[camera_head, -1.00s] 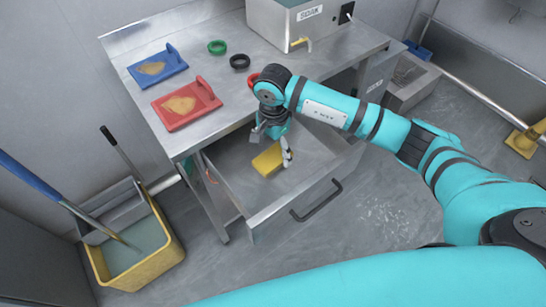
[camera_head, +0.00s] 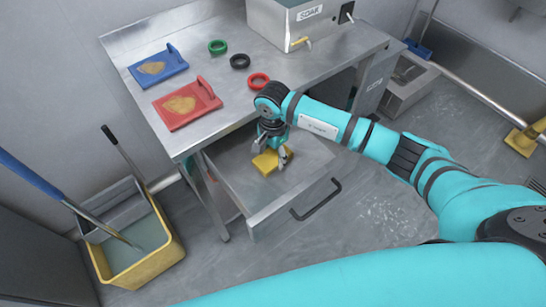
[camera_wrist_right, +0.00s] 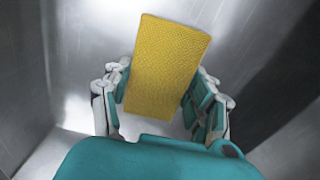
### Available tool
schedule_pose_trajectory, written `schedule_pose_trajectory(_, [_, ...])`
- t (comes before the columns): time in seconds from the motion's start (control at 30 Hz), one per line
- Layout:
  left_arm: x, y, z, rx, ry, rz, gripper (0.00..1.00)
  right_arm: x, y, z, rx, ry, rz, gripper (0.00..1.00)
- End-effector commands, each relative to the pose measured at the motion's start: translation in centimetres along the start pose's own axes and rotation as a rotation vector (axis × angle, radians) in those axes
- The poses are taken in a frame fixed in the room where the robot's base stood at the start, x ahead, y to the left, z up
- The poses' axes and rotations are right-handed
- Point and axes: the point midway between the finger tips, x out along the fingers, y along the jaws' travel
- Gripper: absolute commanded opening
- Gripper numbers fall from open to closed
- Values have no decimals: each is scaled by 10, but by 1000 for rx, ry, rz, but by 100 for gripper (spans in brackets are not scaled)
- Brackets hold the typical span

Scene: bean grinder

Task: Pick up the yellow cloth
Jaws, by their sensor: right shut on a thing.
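The yellow cloth (camera_head: 266,162) is a folded, block-shaped pad inside the open metal drawer (camera_head: 238,192) below the steel table. It also shows in the right wrist view (camera_wrist_right: 168,62) with a woven surface. My right gripper (camera_head: 271,158) reaches down into the drawer, with its fingers on both sides of the cloth. In the right wrist view the gripper (camera_wrist_right: 164,98) is shut on the cloth, which sits between the teal finger pads. I cannot tell whether the cloth is clear of the drawer floor. My left gripper is not in view.
On the steel table (camera_head: 222,92) are a blue tray (camera_head: 174,64), a red tray (camera_head: 200,112), and green (camera_head: 217,46), black (camera_head: 240,61) and red (camera_head: 258,80) rings. A grey box (camera_head: 285,22) stands behind. A yellow mop bucket (camera_head: 150,265) stands left. The drawer handle (camera_head: 316,203) faces forward.

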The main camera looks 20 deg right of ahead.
Motion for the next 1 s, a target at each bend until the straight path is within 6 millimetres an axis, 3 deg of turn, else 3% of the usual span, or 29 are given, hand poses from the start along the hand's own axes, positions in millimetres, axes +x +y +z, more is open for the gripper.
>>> schedule_pose_trajectory(0.07, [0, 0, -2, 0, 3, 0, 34, 0, 0, 0, 0, 0, 0, 28])
schedule_pose_trajectory(0.37, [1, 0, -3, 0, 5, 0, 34, -6, -1, -1, 0, 1, -2, 27])
schedule_pose_trajectory(0.8, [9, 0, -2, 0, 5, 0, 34, -84, -1, -1, 0, 2, -4, 27])
schedule_pose_trajectory(1.0, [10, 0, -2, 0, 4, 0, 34, -99, 0, 0, 0, 0, 0, 27])
